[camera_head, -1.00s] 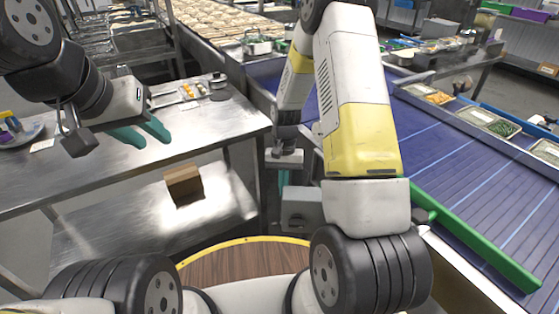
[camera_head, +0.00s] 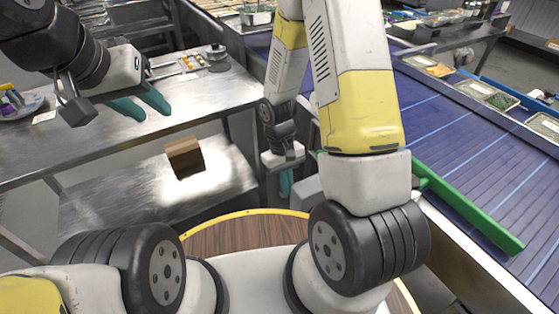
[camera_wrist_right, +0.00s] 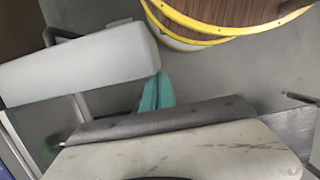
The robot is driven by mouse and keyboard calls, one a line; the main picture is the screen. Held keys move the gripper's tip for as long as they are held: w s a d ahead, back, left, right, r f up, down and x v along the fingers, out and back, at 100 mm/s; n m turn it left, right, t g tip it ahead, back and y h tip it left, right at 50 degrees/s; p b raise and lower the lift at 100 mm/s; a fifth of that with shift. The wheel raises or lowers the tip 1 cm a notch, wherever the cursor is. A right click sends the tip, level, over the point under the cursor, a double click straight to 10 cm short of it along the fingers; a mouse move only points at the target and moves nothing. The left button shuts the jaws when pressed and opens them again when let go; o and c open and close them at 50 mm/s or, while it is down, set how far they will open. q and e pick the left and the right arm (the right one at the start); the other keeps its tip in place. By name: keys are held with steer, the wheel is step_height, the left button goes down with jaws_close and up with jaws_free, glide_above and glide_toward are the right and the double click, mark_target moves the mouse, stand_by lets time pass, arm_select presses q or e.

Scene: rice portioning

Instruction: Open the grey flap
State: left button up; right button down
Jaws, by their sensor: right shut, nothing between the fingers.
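A light grey box-like part, which looks like the grey flap (camera_head: 308,187), is low beside the conveyor in the head view, partly hidden behind my right arm. In the right wrist view the grey flap (camera_wrist_right: 80,65) is a broad pale panel at the left. My right gripper (camera_head: 286,187) points down just left of it, shut and empty. Its teal fingers (camera_wrist_right: 157,88) show close together at the panel's right end; I cannot tell whether they touch it. My left gripper (camera_head: 155,113) is open and empty, fingers apart, over the steel table.
The steel table (camera_head: 75,150) has a lower shelf (camera_head: 140,200) with a brown box (camera_head: 184,158). A blue conveyor (camera_head: 450,130) with a green rail (camera_head: 470,208) runs at the right. Trays of food (camera_head: 490,97) stand along its far side.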

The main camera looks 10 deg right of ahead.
stand_by(0.5)
step_height(320, 180, up, 24)
steer(key=d+m+t+y, duration=0.1)
steer(key=m+t+y, duration=0.1)
steer(key=t, duration=0.2)
steer(key=s+d+r+m+t+y, duration=0.1)
steer(key=s+r+t, duration=0.3)
steer(key=r, duration=0.7)
steer(key=shift+s+d+t, duration=0.2)
steer(key=shift+s+t, duration=0.2)
steer(key=shift+s, duration=0.5)
